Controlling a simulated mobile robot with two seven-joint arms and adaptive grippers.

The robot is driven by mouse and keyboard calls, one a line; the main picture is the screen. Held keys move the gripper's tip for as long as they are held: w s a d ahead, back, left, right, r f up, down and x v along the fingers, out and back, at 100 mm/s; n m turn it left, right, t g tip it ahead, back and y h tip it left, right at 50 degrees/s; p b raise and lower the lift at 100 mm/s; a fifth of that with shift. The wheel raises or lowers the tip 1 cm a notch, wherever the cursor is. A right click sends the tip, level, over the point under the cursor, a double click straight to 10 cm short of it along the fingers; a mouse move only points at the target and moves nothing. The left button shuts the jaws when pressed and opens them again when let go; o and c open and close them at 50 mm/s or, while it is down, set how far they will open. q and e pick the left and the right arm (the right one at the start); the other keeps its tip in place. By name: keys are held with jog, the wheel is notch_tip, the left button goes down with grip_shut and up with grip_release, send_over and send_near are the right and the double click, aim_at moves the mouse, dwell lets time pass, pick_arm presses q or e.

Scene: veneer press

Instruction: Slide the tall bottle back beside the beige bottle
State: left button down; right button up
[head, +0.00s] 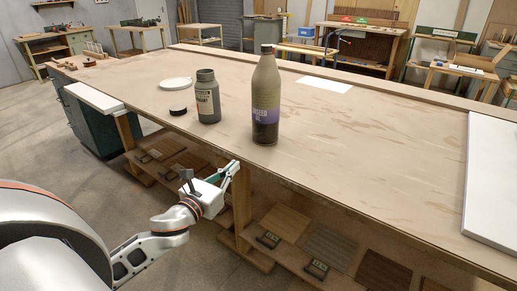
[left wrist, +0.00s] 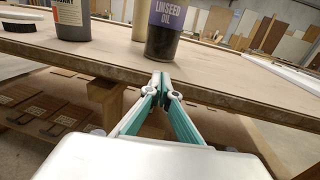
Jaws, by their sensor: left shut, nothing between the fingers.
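The tall bottle (head: 265,95), with a dark cap, a purple linseed oil label and a dark lower part, stands upright near the bench's front edge. Its lower part shows in the left wrist view (left wrist: 163,32). A beige bottle (left wrist: 139,20) shows there partly, behind and left of the tall bottle; I cannot make it out separately in the head view. My left gripper (head: 234,167) is shut and empty, just off the bench's front edge and below its top. Its closed fingertips (left wrist: 160,82) point toward the tall bottle, apart from it. My right gripper is out of view.
A grey bottle (head: 207,97) stands left of the tall bottle on the bench (head: 350,140). White paper (head: 324,84) lies behind right. A white panel (head: 492,180) is at far right.

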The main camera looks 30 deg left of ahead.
aim_at(259, 142)
pick_arm(q)
jog(key=w, duration=0.8)
jog(key=w+a, duration=0.1)
jog(key=w, duration=0.3)
jog(key=shift+w, duration=0.85)
jog(key=shift+w+a, duration=0.15)
jog(key=shift+w, duration=1.6)
jog(key=shift+s, duration=0.1)
